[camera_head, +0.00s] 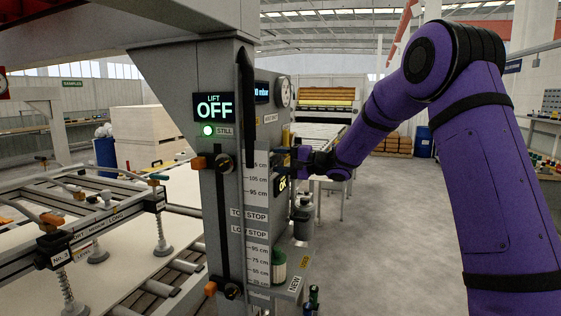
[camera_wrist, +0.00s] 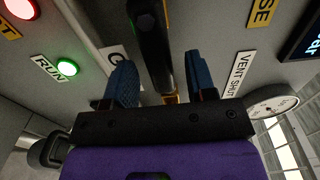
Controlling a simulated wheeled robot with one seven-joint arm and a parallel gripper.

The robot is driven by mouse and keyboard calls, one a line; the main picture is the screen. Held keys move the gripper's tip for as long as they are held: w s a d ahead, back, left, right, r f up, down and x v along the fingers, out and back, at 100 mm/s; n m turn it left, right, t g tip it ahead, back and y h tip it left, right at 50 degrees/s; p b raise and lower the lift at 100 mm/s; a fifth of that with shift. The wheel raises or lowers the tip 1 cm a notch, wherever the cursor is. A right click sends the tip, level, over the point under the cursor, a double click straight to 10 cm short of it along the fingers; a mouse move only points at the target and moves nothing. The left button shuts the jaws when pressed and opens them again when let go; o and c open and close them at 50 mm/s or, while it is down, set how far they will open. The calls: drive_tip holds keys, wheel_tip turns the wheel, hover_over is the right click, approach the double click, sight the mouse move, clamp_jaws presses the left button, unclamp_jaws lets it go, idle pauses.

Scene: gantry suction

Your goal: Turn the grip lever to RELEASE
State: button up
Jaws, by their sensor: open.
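In the wrist view, a black lever (camera_wrist: 152,42) with a yellow lower end runs down from the top edge, seen between my fingers. My gripper (camera_wrist: 160,82) is open, its blue-padded fingers one on each side of the lever with visible gaps. A yellow label ending in "SE" (camera_wrist: 262,12) is at the upper right. A white label (camera_wrist: 116,52) starting with "G" is partly hidden behind the left finger. In the head view, my gripper (camera_head: 284,160) is at the right face of the grey column (camera_head: 213,240); the lever cannot be made out clearly there.
A "VENT SHUT" label (camera_wrist: 246,73) and a round gauge (camera_wrist: 272,106) are right of my gripper. A lit green lamp (camera_wrist: 67,68) and a red lamp (camera_wrist: 22,8) are left. The lift display (camera_head: 214,107) reads OFF. A suction frame (camera_head: 100,232) stands left; open floor (camera_head: 405,230) lies right.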

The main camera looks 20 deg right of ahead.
drive_tip(key=shift+c, duration=0.5)
clamp_jaws()
drive_tip(key=shift+r+n, duration=0.1)
drive_tip(key=shift+n, duration=0.2)
drive_tip(key=s+a+r+n, duration=0.3)
drive_tip(key=s+r+n, duration=0.1)
drive_tip(key=n, duration=1.3)
drive_tip(key=shift+r, duration=0.35)
drive_tip(key=shift+n, duration=0.3)
